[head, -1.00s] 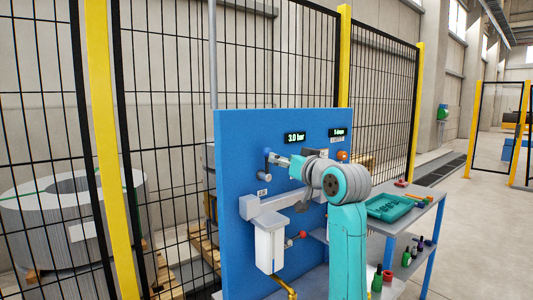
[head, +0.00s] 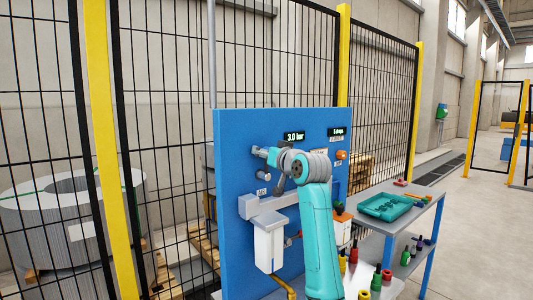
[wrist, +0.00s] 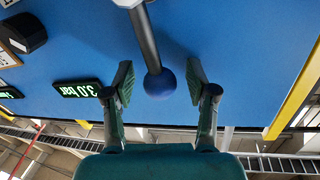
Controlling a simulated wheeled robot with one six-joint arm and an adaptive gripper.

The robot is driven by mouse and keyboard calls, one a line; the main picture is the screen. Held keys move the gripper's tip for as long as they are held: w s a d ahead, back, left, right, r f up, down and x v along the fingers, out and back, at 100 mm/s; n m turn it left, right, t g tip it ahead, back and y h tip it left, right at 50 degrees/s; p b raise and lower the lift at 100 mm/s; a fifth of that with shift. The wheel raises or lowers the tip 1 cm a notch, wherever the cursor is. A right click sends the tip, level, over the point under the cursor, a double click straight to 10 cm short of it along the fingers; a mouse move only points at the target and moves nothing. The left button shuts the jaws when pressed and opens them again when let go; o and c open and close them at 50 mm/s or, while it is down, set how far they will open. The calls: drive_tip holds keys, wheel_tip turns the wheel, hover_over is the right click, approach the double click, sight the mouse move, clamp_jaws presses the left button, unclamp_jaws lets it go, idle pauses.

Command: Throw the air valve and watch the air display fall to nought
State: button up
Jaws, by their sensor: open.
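A grey lever (wrist: 145,38) with a blue ball knob (wrist: 160,84) stands out from the panel in the wrist view. My gripper (wrist: 160,77) is open, one finger on each side of the knob, with a visible gap on both sides. In the head view my wrist covers much of the valve area, and I cannot make out the lever clearly there.
A second display (head: 337,132) and an orange knob (head: 341,155) are at the panel's right. A teal tray (head: 384,207) lies on the side table. Mesh fencing (head: 170,90) stands behind the panel.

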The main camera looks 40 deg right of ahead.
drive_tip(key=shift+c, duration=0.2)
clamp_jaws()
